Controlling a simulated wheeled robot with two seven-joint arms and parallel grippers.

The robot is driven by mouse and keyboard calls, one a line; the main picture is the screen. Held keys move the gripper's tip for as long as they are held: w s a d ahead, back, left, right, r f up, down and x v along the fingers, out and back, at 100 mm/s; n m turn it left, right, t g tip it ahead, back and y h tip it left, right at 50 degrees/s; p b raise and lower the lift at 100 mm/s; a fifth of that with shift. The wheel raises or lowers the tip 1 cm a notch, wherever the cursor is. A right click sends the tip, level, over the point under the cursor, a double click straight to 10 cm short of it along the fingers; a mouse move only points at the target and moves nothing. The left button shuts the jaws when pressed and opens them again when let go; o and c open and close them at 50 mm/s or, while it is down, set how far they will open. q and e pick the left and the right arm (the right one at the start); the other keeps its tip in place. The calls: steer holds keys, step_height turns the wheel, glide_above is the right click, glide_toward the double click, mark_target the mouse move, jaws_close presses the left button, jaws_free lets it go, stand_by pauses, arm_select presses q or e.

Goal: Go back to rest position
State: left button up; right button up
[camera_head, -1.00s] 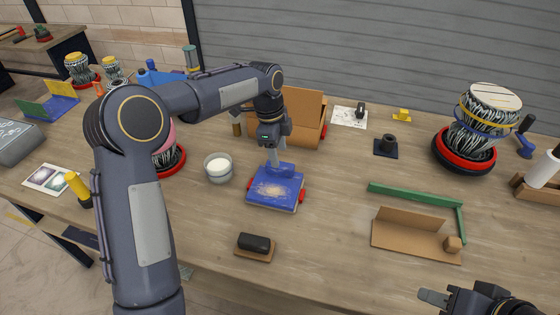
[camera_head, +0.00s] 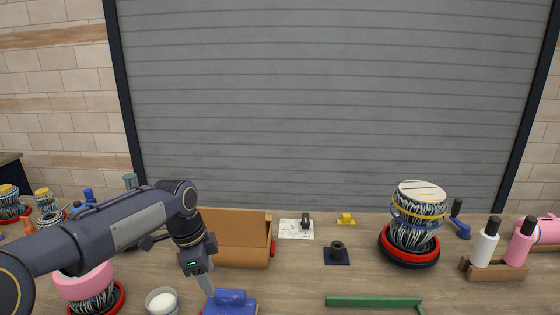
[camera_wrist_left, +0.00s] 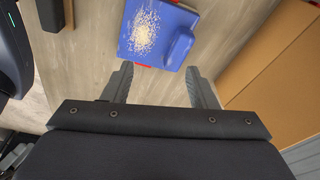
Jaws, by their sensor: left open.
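My left arm comes in from the left in the head view, and its gripper (camera_head: 206,284) points down above the workbench, just left of the blue block-like tool (camera_head: 231,302). In the left wrist view the two fingers of my left gripper (camera_wrist_left: 159,88) are spread apart with nothing between them. Beyond the fingertips lies the blue tool (camera_wrist_left: 181,42), with pale crumbs on its flat face; it is apart from the fingers. My right gripper is out of the head view.
A cardboard box (camera_head: 235,236) stands behind my left gripper. A white cup (camera_head: 161,301) and a pink-topped drum (camera_head: 84,285) are near my left arm. A larger drum (camera_head: 416,215) on a red ring, a bottle rack (camera_head: 497,271) and a green bar (camera_head: 372,301) stand at the right.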

arm_select(q)
steer(key=s+a+r+n+t+h, duration=0.1)
steer(key=s+a+r+n, duration=0.1)
steer(key=s+n, duration=0.45)
steer(key=s+a+r+n+t, duration=0.1)
steer(key=s+a+n+t, duration=0.15)
steer(key=s, duration=0.75)
steer(key=s+d+f+n, duration=0.1)
steer(key=s+f+n, duration=0.1)
steer(key=s+n, duration=0.2)
steer(key=s+d+f+n+t+h, duration=0.1)
steer(key=s+f+n, duration=0.2)
steer(key=s, duration=0.4)
steer(key=shift+s+n, duration=0.2)
steer(key=shift+n, duration=0.4)
